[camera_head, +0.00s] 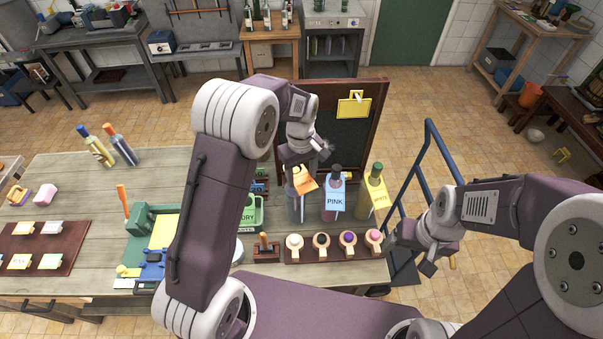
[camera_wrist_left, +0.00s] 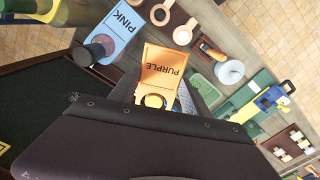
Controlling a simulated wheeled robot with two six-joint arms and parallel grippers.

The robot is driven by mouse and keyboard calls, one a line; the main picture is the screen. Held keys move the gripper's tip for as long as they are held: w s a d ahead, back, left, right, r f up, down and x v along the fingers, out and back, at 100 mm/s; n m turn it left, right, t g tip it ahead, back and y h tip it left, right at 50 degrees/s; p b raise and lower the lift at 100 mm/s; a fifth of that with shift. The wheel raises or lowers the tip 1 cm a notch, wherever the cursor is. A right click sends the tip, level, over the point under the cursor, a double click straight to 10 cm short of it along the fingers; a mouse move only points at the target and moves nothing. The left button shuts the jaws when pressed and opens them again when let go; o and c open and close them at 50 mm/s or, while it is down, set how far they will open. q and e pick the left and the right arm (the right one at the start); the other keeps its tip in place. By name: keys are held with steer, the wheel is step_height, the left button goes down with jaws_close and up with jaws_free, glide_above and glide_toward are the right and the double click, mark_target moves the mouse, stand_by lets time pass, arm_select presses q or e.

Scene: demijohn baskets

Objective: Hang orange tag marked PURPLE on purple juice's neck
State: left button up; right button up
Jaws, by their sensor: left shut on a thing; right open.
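The orange tag marked PURPLE (camera_head: 307,184) hangs at my left gripper (camera_head: 299,164), which is shut on it. My right gripper (camera_head: 428,267) is open and empty, off the table's right edge.
A bottle tagged PINK (camera_head: 335,203) and a yellow bottle with a tag (camera_head: 376,199) stand close to the right. A wooden rack with round-topped pieces (camera_head: 333,253) lies in front. A dark board (camera_head: 357,135) stands behind. A blue-framed trolley (camera_head: 404,190) stands right of the table.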

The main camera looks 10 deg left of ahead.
mark_target(302, 179)
arm_select(q)
steer(key=shift+f+b, duration=0.95)
steer(key=shift+f, duration=0.75)
steer(key=o, duration=1.4)
steer(key=shift+c, duration=0.2)
steer(key=shift+r, duration=0.15)
step_height(302, 179, up, 9)
steer(key=shift+f+b, duration=0.1)
steer(key=shift+b, duration=1.15)
